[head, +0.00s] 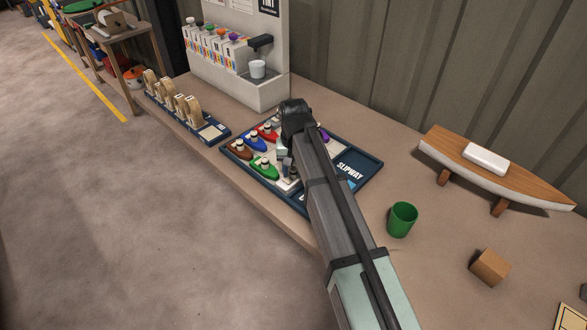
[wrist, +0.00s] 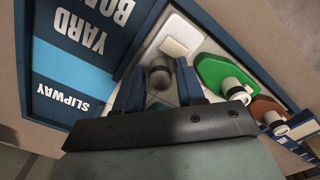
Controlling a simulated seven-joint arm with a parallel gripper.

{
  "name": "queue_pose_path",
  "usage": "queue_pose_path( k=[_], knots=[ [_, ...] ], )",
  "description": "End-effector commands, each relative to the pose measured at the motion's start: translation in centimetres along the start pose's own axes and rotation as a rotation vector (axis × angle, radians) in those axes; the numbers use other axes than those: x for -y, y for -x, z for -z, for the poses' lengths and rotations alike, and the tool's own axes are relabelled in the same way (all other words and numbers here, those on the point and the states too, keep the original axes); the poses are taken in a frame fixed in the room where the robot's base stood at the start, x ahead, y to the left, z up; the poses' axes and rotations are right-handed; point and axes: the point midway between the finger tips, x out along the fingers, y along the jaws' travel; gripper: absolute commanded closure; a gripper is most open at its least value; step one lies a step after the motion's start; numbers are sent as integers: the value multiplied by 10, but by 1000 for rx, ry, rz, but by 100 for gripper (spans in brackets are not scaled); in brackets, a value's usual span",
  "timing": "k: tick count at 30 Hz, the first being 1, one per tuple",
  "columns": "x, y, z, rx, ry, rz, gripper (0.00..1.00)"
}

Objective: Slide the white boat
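The white boat (head: 290,184) is partly hidden behind my arm in the head view, on the dark blue slipway board (head: 372,168). In the wrist view, a pale block (wrist: 180,46) and a grey-brown round post (wrist: 160,76) stand on a white surface, and they look like parts of the white boat. My gripper (wrist: 160,84) is low over the board, with its blue fingers on either side of the post. Narrow gaps seem to show beside the post. The hull is mostly hidden by my gripper.
A green boat (head: 263,167) sits close beside, then brown (head: 239,149), blue (head: 255,143) and red (head: 268,132) ones. A purple piece (head: 323,134) shows past my arm. A green cup (head: 402,219), wooden block (head: 490,267) and large model boat (head: 492,174) stand right.

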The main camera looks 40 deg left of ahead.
Motion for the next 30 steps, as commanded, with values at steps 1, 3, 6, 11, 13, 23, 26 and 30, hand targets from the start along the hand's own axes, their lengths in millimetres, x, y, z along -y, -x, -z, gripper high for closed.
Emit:
queue_pose_path(
  k=[1, 3, 6, 11, 13, 23, 26, 30],
  knots=[
    [0, 0, 0, 0, 0, 0, 66],
    [0, 0, 0, 0, 0, 0, 73],
    [0, 0, 0, 0, 0, 0, 83],
    [0, 0, 0, 0, 0, 0, 98],
    [0, 0, 0, 0, 0, 0, 100],
    [0, 0, 0, 0, 0, 0, 100],
    [-4, 0, 4, 1, -1, 0, 100],
    [-18, 0, 20, 2, -2, -1, 100]
  ],
)
